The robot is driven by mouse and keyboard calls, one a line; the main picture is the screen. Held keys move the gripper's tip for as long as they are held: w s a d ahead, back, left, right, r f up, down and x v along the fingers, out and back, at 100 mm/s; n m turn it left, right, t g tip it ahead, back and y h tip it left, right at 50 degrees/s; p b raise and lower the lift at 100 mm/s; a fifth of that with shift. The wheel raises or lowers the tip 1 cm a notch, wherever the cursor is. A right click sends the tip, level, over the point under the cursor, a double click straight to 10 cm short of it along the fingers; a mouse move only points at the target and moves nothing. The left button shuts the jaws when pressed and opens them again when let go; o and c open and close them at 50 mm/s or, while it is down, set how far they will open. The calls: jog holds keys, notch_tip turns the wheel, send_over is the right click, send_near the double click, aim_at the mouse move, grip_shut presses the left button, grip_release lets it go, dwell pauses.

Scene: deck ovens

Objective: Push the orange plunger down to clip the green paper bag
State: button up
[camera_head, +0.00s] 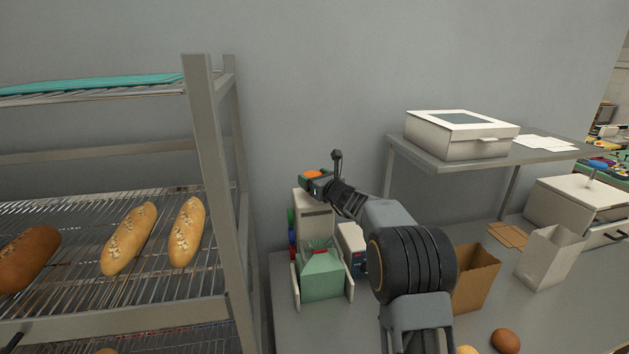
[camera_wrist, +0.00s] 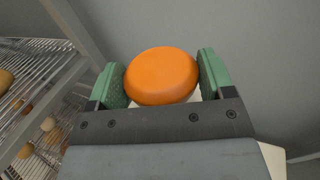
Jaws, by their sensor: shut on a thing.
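The orange plunger (camera_head: 313,174) sits on top of the pale bag-clipping machine (camera_head: 314,212). In the wrist view the plunger (camera_wrist: 162,75) is a round orange disc between the two green finger pads. My gripper (camera_head: 319,181) is at the height of the plunger and shut on it. The green paper bag (camera_head: 322,278) stands upright at the front of the machine, below the plunger, between two pale side walls. Its top is folded narrow, with a small red part (camera_head: 320,251) there. The plunger's stem is hidden.
A metal rack (camera_head: 212,180) with bread loaves stands close on the left. A shelf (camera_head: 480,158) with a white box (camera_head: 461,134) is to the right. A brown bag (camera_head: 474,280) and a white bag (camera_head: 549,258) stand on the counter (camera_head: 530,315). The wall is behind the machine.

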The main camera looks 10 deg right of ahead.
jog(key=o, duration=1.3)
jog(key=b+v, duration=0.4)
jog(key=v, duration=1)
jog(key=shift+w+f, duration=0.1)
